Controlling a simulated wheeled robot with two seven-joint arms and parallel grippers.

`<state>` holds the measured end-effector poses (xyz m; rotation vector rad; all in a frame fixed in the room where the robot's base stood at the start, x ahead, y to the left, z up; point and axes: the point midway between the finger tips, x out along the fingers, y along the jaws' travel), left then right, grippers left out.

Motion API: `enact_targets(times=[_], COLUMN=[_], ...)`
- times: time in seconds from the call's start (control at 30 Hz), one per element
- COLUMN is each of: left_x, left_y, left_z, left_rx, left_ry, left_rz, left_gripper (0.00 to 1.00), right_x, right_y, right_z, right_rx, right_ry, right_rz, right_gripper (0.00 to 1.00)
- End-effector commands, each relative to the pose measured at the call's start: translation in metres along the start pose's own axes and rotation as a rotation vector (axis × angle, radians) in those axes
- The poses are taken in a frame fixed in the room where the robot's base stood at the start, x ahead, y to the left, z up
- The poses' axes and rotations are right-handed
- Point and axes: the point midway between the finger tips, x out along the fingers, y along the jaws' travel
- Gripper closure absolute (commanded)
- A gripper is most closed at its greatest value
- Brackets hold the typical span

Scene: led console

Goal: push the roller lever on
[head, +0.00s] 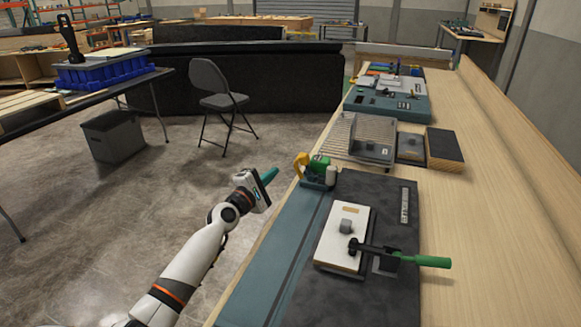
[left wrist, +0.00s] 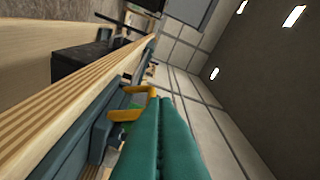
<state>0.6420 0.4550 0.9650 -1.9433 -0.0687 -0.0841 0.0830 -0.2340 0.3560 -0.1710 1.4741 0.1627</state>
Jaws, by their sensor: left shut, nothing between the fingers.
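A small device with a green body (head: 319,166), a yellow bent lever (head: 300,165) and a cream cylinder (head: 331,174) stands at the far left corner of the dark board; I take it for the roller lever. In the left wrist view the yellow lever (left wrist: 128,114) shows just left of my fingertips, partly hidden by them. My left gripper (head: 271,174) has teal fingers pressed together and empty. It hovers left of the device beyond the bench edge, apart from it in the head view. Whether it touches is unclear in the wrist view (left wrist: 158,100). My right gripper is not in view.
A white box (head: 332,250) sits on the dark board (head: 370,205) beside a black clamp with a green handle (head: 432,261). A grey wire-ribbed unit (head: 352,140) and teal panel (head: 388,103) stand farther back. A folding chair (head: 217,90) stands on the floor at left.

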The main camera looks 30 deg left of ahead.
Motion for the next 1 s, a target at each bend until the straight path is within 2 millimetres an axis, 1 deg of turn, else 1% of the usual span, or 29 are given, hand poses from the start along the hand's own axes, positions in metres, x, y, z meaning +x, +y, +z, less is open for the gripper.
enact_targets(times=[0.03,0.17,0.2,0.23,0.3,0.5,1.0], left_x=[0.012,0.038,0.04,0.041,0.042,0.045,0.046], left_y=[0.0,0.001,-0.004,-0.005,-0.005,-0.001,0.0], left_z=[0.001,0.001,-0.007,-0.013,-0.022,-0.037,-0.039], left_rx=[0.0,-0.001,-0.002,-0.003,-0.002,-0.001,0.005], left_ry=[0.0,0.0,0.001,0.001,0.001,0.0,-0.001], left_rz=[-0.003,-0.002,0.001,0.002,0.001,0.002,0.002], left_gripper=[1.0,1.0,1.0,1.0,1.0,1.0,1.0], right_x=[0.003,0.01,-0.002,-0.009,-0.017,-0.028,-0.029], right_y=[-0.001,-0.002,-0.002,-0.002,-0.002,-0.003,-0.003], right_z=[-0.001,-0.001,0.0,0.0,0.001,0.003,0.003], right_rx=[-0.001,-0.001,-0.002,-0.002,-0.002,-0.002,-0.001], right_ry=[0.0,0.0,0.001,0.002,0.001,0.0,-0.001], right_rz=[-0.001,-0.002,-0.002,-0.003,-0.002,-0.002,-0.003], right_gripper=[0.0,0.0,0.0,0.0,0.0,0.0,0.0])
